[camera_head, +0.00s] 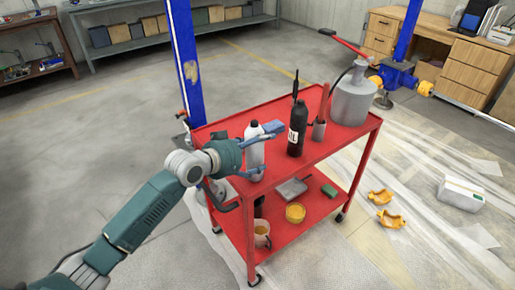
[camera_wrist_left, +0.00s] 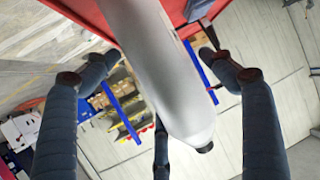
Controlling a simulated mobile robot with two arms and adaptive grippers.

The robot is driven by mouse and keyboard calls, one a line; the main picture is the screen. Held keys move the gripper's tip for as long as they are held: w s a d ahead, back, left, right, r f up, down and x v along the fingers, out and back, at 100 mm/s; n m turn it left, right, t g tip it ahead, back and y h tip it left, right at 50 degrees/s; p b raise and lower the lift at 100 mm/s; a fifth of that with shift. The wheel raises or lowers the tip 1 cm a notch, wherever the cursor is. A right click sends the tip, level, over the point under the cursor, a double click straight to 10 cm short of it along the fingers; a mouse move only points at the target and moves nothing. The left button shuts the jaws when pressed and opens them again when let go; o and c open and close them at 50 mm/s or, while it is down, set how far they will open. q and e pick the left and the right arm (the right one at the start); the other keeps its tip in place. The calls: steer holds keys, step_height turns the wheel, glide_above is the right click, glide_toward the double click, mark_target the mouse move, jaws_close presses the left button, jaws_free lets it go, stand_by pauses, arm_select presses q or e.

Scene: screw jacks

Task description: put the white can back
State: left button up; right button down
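The white can (camera_head: 255,154) is upright at the near left part of the red cart's top shelf (camera_head: 222,127). My left gripper (camera_head: 268,150) comes in from the left, with one finger on the far side of the can and one on the near side. In the left wrist view the can (camera_wrist_left: 165,60) lies between the two fingers (camera_wrist_left: 160,56), which look spread. Whether a fingertip touches it is hard to tell. My right gripper does not show.
A blue post (camera_head: 184,60) rises behind the cart.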

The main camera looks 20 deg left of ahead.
arm_select(q)
steer(key=shift+r, duration=0.2)
steer(key=v, duration=1.2)
steer(key=shift+b, duration=0.4)
steer(key=shift+a+f, duration=0.1)
